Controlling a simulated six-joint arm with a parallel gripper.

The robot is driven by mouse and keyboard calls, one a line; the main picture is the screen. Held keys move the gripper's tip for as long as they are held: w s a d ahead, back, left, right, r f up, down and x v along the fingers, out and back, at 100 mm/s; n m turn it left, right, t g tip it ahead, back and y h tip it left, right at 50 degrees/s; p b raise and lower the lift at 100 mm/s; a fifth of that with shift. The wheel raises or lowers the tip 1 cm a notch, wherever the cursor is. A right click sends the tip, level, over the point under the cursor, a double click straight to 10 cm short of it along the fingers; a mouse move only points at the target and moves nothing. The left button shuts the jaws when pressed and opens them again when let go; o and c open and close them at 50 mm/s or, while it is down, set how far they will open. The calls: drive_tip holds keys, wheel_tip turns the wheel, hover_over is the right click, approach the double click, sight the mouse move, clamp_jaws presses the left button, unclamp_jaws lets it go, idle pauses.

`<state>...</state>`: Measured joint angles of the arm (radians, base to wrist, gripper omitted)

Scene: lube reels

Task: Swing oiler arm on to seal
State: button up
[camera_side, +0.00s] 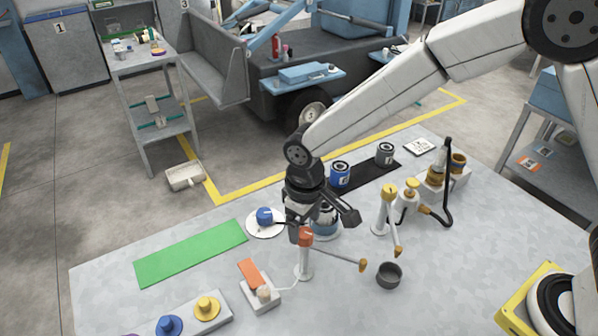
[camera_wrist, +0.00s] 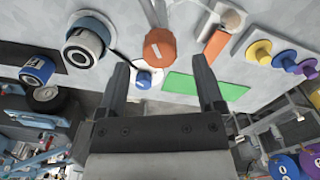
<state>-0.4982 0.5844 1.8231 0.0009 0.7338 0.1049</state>
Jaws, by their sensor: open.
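An orange-capped post (camera_side: 305,238) stands on the table, with a thin arm (camera_side: 335,258) reaching right to an orange tip. A yellow-capped post (camera_side: 386,195) stands further right, its arm angled down to a yellow tip. I cannot tell which part is the seal. My gripper (camera_side: 322,224) is open and empty, just behind and above the orange cap. In the wrist view the orange cap (camera_wrist: 158,48) lies between the open fingertips (camera_wrist: 160,64), apparently untouched. A blue-and-white round reel (camera_side: 325,215) is partly hidden behind my gripper.
A blue knob on a white disc (camera_side: 265,230) sits left of my gripper. A grey cup (camera_side: 389,275) stands at right. A blue can (camera_side: 340,174) and grey can (camera_side: 385,154) stand behind. An orange-flagged block (camera_side: 258,290) is at front left. A green mat (camera_side: 190,253) lies clear.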

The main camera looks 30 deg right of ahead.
sight(305, 232)
drive_tip(key=shift+f, duration=1.55)
drive_tip(key=shift+c, duration=0.3)
clamp_jaws()
